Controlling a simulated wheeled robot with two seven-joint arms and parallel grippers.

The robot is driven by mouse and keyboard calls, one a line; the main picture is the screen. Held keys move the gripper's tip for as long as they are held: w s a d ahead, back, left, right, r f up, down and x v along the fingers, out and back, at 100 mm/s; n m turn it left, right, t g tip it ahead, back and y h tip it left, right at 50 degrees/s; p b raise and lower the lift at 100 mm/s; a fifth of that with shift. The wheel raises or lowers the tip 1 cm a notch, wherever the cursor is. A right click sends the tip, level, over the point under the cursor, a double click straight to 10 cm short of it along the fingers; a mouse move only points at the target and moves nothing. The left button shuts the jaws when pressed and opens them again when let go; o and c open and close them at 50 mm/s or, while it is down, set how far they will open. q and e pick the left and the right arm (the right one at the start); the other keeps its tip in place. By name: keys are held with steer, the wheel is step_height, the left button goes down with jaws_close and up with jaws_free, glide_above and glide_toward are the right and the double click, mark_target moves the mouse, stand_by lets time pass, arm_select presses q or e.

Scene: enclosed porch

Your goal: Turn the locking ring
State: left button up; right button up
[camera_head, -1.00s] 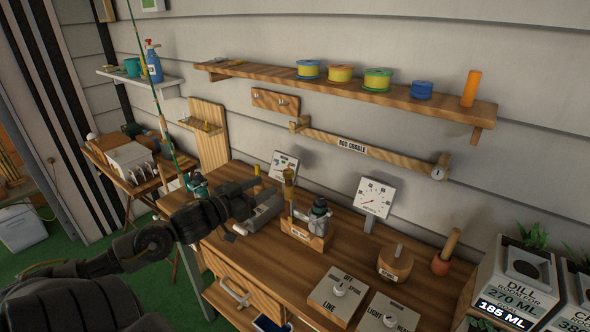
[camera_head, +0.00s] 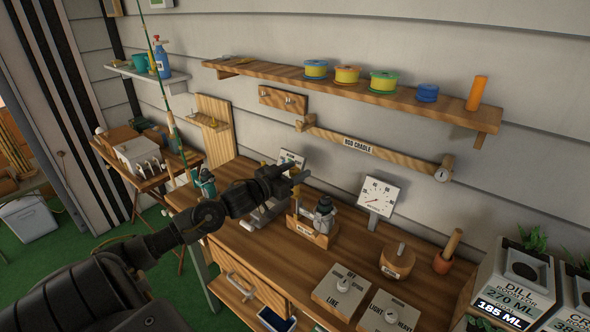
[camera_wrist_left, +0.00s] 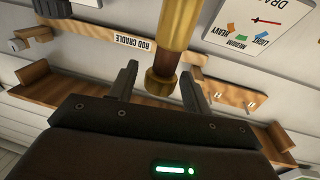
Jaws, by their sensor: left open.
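A brass-coloured upright post with a wider ring-like end (camera_wrist_left: 161,82) shows in the left wrist view, which is turned upside down. I take this end to be the locking ring, but no label confirms it. My left gripper (camera_wrist_left: 158,84) is open, with one finger on each side of the brass end and a gap visible. I cannot tell whether either finger touches it. In the head view, my left gripper (camera_head: 297,177) is at the top of the post above the wooden reel stand (camera_head: 312,235), and mostly hides it. A dark reel (camera_head: 324,214) sits on the stand.
A tension dial (camera_head: 379,195) stands right of the stand, and a drag dial is partly hidden behind my gripper. The rod cradle bar (camera_head: 375,149) and spool shelf (camera_head: 390,96) are on the wall. Two knob boxes (camera_head: 343,290) (camera_head: 388,314) lie at the bench's front.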

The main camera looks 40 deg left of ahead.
arm_select(q)
steer(key=shift+c, duration=0.4)
steer(key=c, duration=0.9)
steer(key=shift+r+h, duration=0.1)
steer(key=shift+h, duration=0.2)
steer(key=shift+m+h, duration=0.3)
steer(key=shift+m, duration=0.1)
steer(key=shift+a+m+g+h+p, duration=0.1)
steer(key=shift+m+g+h+p, duration=0.25)
steer(key=shift+m+h, duration=0.4)
steer(key=m+g+h+b, duration=0.1)
steer(key=m+h, duration=0.1)
steer(key=h, duration=0.1)
steer(key=shift+w+h, duration=0.1)
steer(key=shift+h, duration=0.15)
steer(key=shift+m+g+h+b, duration=1.35)
steer(key=shift+m+g+h, duration=0.2)
steer(key=shift+h, duration=0.55)
